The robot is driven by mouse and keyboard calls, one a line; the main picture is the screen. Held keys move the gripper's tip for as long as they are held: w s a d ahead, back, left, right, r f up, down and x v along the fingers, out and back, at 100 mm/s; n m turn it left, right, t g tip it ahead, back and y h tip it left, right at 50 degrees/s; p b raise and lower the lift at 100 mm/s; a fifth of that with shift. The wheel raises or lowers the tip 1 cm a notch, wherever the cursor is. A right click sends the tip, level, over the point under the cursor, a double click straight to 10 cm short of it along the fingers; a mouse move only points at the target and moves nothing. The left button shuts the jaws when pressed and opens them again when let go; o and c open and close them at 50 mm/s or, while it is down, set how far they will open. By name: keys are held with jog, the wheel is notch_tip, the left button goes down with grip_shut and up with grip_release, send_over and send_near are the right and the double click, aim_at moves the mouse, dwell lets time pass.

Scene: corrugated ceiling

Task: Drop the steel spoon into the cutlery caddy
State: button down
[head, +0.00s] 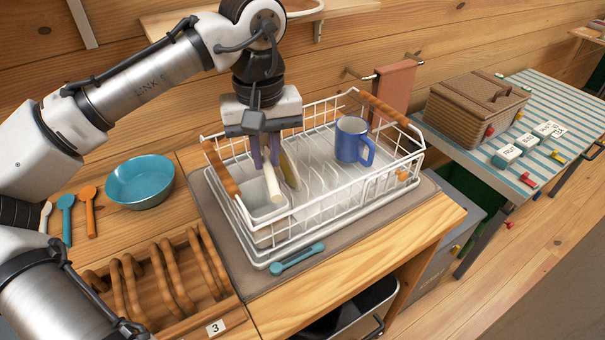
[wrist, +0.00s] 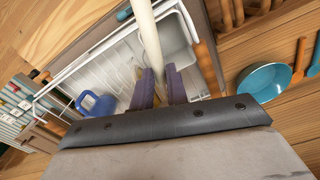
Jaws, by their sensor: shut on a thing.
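My gripper (head: 264,160) points down over the left end of the dish rack, with its purple fingers shut on a long pale utensil (head: 273,188). The utensil also shows in the wrist view (wrist: 150,40), running from between the fingers to the top edge. It looks cream-white; its head is not clear, so I cannot tell whether it is the steel spoon. In the wrist view the caddy (wrist: 180,50) lies just beyond the fingers.
A teal bowl (head: 139,182) and several spoons (head: 66,218) lie left. A wooden slotted holder (head: 165,280) stands front left.

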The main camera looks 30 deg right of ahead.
notch_tip(320, 180, down, 4)
jog(key=shift+r+b, duration=0.25)
jog(key=shift+b, duration=0.9)
jog(key=c, duration=1.3)
grip_release()
jog(key=shift+r, duration=0.15)
notch_tip(320, 180, up, 14)
jog(key=shift+f+b, duration=0.2)
jog(key=shift+b, duration=0.1)
